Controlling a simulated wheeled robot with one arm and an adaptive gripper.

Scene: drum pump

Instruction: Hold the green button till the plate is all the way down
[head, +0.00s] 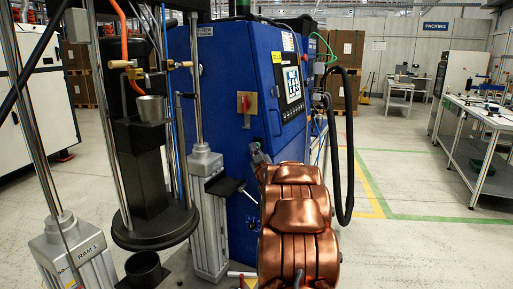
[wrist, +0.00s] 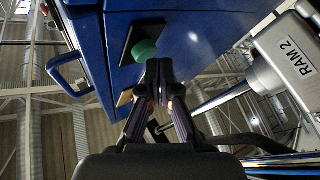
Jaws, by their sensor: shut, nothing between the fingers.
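The green button (wrist: 145,52) sits on a dark panel on the blue cabinet in the wrist view. My gripper (wrist: 158,66) is shut and empty, its fingertips at the button's near edge and partly covering it. I cannot tell whether they touch or press it. In the head view my gripper (head: 257,152) is at the cabinet's front face, and the button is hidden. The round black plate (head: 155,232) hangs level between two silver ram columns, with a black post above it. A black cup-shaped part (head: 143,266) shows below the plate.
The blue cabinet (head: 235,75) carries a red switch (head: 244,102) and a screen (head: 291,87). The ram marked RAM 2 (wrist: 290,62) stands close on the right in the wrist view. A black hose (head: 345,150) loops beside my arm. Open floor lies to the right.

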